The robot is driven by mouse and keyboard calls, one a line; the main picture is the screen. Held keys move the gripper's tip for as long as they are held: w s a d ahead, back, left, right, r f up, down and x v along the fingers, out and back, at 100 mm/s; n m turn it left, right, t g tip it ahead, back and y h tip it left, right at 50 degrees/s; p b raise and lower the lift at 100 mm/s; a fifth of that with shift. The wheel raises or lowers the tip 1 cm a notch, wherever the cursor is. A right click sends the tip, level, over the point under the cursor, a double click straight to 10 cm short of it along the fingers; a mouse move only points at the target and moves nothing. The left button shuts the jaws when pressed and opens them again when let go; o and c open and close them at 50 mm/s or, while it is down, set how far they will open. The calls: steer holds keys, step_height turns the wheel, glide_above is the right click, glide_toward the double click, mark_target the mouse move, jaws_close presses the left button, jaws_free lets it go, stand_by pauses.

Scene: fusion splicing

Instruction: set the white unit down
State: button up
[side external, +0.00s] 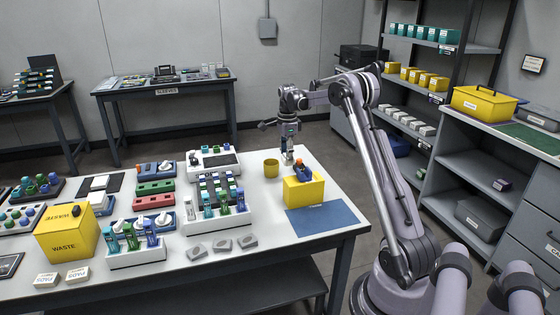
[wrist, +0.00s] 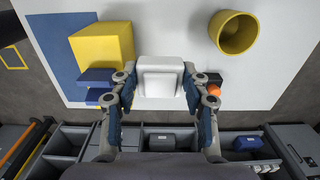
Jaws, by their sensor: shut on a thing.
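My gripper (wrist: 160,92) is shut on the white unit (wrist: 160,76), a small rounded block that sits between its two fingers in the wrist view. In the side view my gripper (side external: 288,150) hangs over the table's far right part, between the yellow cup and the yellow box. The white unit (side external: 287,159) shows small and pale at its fingertips there. Whether its underside touches the table (side external: 262,235) is hard to tell.
A yellow cup (side external: 271,168) and a yellow box (side external: 304,191) with blue pieces flank my gripper. An orange-topped dark item (wrist: 213,90) is close by the right finger in the wrist view. A blue mat (side external: 322,220) lies in front. Racks and trays fill the left.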

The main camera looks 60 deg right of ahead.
steer(key=shift+w+a+f, duration=0.1)
steer(key=shift+w+f, duration=0.1)
steer(key=shift+f, duration=0.2)
glide_above(256, 189)
step_height(256, 189, down, 7)
steer(key=shift+a+r, duration=0.1)
steer(key=shift+f, duration=2)
steer(key=shift+f, duration=0.15)
steer(key=o, duration=1.1)
steer(key=shift+o, duration=0.2)
